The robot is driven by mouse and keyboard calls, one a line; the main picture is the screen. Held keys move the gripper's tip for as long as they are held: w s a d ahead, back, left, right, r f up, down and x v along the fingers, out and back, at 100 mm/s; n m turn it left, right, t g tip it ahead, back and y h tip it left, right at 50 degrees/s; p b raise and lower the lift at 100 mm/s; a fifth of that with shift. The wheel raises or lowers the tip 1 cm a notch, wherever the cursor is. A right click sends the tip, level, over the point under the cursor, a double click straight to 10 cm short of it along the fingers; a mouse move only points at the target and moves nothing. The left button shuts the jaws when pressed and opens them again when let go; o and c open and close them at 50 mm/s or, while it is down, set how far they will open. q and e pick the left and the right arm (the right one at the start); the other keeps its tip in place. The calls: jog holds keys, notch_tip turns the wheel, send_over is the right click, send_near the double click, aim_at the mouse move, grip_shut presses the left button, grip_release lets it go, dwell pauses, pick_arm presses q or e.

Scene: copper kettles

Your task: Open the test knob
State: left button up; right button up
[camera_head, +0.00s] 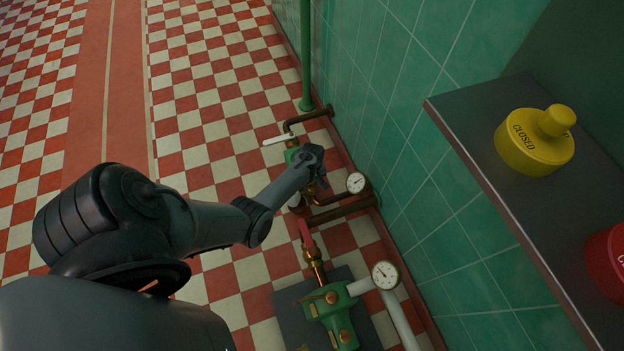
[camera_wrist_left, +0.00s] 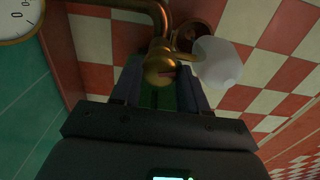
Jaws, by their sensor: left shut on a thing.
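My left gripper (camera_head: 316,178) reaches down to the pipework by the green wall. In the left wrist view its two fingers (camera_wrist_left: 158,88) stand on either side of a brass knob (camera_wrist_left: 158,66) and a green body (camera_wrist_left: 156,97), and the gripper is shut on the brass knob. The exact contact is partly hidden by the fingers. In the head view my gripper and wrist cover most of this knob. My right gripper is not in view.
A gauge (camera_head: 356,183) sits right of the gripper, and another gauge (camera_head: 385,275) nearer. A white lever (camera_head: 277,140) lies beyond, a red lever (camera_head: 306,232) on the near side. A shelf (camera_head: 455,120) with a yellow knob-topped disc (camera_head: 533,150) juts out at right. The checkered floor at left is clear.

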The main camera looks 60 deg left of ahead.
pick_arm(q)
jog(key=n+p, duration=0.1)
jog(key=n, duration=0.5)
jog(key=shift+n+p, duration=0.3)
jog(key=n, duration=0.3)
jog(key=shift+f, duration=0.1)
jog(key=n+b, duration=0.1)
jog(key=n, duration=0.4)
jog(key=shift+n, duration=0.4)
jog(key=o, duration=1)
jog(key=shift+o, duration=0.3)
